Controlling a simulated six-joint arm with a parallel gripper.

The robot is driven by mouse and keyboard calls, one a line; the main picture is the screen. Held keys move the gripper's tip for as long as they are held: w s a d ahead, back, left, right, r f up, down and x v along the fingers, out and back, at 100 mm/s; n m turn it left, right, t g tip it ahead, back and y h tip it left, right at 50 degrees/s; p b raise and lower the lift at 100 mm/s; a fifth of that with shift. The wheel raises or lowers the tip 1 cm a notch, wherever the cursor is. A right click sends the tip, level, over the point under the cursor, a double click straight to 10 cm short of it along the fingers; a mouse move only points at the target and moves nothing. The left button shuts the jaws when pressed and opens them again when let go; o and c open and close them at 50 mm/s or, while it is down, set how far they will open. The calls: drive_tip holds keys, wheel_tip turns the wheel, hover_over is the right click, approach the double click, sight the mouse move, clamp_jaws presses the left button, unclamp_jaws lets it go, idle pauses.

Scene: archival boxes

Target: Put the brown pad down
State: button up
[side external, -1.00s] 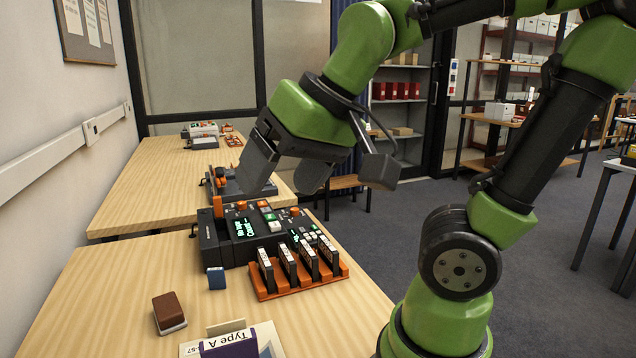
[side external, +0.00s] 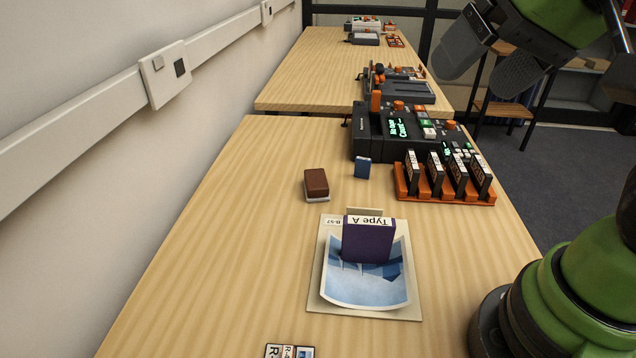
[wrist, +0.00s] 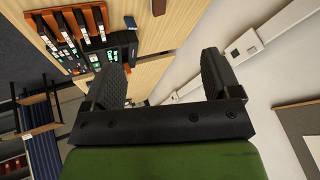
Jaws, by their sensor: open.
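The brown pad (side external: 316,183), a small brown block with a pale underside, rests on the wooden table, left of the small blue block (side external: 362,167). In the wrist view the brown pad (wrist: 158,7) shows at the top edge, partly cut off. My gripper (side external: 487,64) is at the upper right of the side view, up in the air and well apart from the pad. Its two fingers are spread with nothing between them; they also show in the wrist view (wrist: 162,78).
A card with a curled blue print (side external: 365,290) and a purple "Type A" block (side external: 368,243) lies nearer than the pad. An orange rack (side external: 445,195) of upright dark cartridges stands before a black console (side external: 375,143). The table's left side is clear.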

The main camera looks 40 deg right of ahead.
drive_tip(key=w+f+m+g+h, duration=0.1)
drive_tip(key=w+f+h, duration=0.15)
drive_tip(key=w, duration=0.75)
drive_tip(key=g, duration=0.2)
approach(318, 185)
drive_tip(key=shift+m+h, duration=0.3)
drive_tip(key=shift+h, duration=0.15)
drive_tip(key=x, duration=0.4)
drive_tip(key=shift+a+f, duration=0.1)
drive_tip(key=shift+f, duration=0.2)
drive_tip(key=shift+a+x, duration=0.15)
drive_tip(key=shift+x, duration=1.3)
drive_tip(key=shift+a+x, duration=0.1)
drive_tip(key=shift+x, duration=1.35)
drive_tip(key=shift+c, duration=0.5)
drive_tip(key=c, duration=1)
drive_tip(key=shift+r, duration=0.1)
